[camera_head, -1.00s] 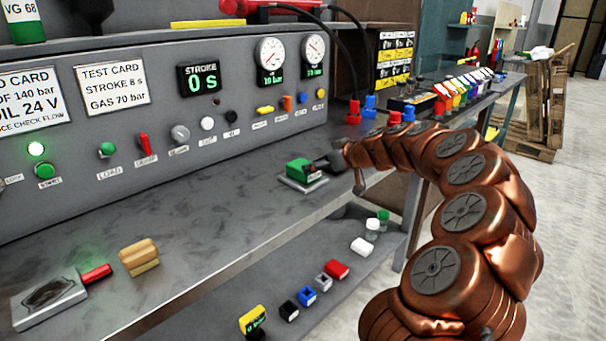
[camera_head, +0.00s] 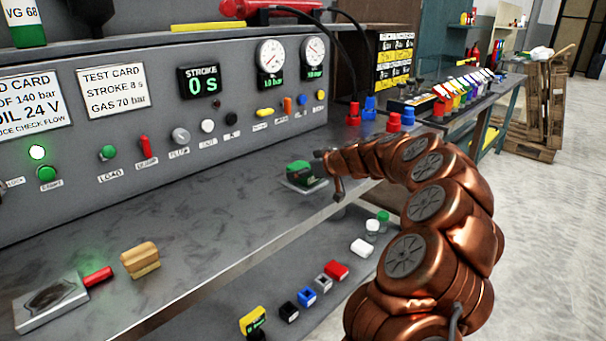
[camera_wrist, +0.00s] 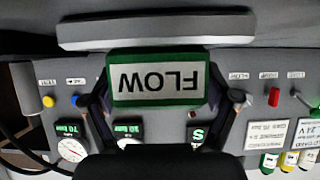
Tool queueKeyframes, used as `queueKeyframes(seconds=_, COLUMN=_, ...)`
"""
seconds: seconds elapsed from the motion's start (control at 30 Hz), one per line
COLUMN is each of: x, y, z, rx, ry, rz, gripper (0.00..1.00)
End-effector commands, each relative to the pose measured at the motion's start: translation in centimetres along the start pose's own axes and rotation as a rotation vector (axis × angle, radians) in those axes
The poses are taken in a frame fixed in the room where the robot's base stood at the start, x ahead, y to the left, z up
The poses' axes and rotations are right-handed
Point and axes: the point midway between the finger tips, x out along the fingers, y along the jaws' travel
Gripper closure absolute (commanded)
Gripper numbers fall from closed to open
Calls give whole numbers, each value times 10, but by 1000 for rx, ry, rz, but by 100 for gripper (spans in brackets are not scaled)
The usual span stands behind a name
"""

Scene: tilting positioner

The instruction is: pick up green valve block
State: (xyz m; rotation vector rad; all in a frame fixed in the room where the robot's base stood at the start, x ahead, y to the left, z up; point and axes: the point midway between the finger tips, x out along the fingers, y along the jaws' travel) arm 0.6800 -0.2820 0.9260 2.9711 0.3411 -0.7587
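The green valve block (camera_head: 299,171) sits at its small grey plate (camera_head: 293,186) on the bench, below the panel. In the wrist view the block (camera_wrist: 157,78) appears upside down, with a white FLOW label facing the camera. The plate (camera_wrist: 155,30) shows as a grey bar above it in that picture. My gripper (camera_head: 318,168) reaches the block from the right. In the wrist view my gripper (camera_wrist: 160,88) is open, one dark finger at each side of the block. Whether the fingertips touch it is hard to tell.
The panel with gauges and knobs (camera_head: 208,125) stands close behind. Red and blue fittings (camera_head: 393,121) stand farther right. A wooden block (camera_head: 140,260) and a grey plate with a red handle (camera_head: 52,301) lie at near left. Small parts (camera_head: 307,296) sit on the lower shelf. The bench middle is clear.

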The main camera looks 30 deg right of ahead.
Motion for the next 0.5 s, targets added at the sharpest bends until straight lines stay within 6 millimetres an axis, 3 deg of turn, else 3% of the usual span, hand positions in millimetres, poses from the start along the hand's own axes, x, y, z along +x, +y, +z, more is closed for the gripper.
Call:
queueKeyframes(seconds=0.07, x=0, y=0, z=0, rx=0, ry=0, rz=0, gripper=26)
queueKeyframes(seconds=0.5, x=0, y=0, z=0, rx=0, ry=-1, rz=0, gripper=72)
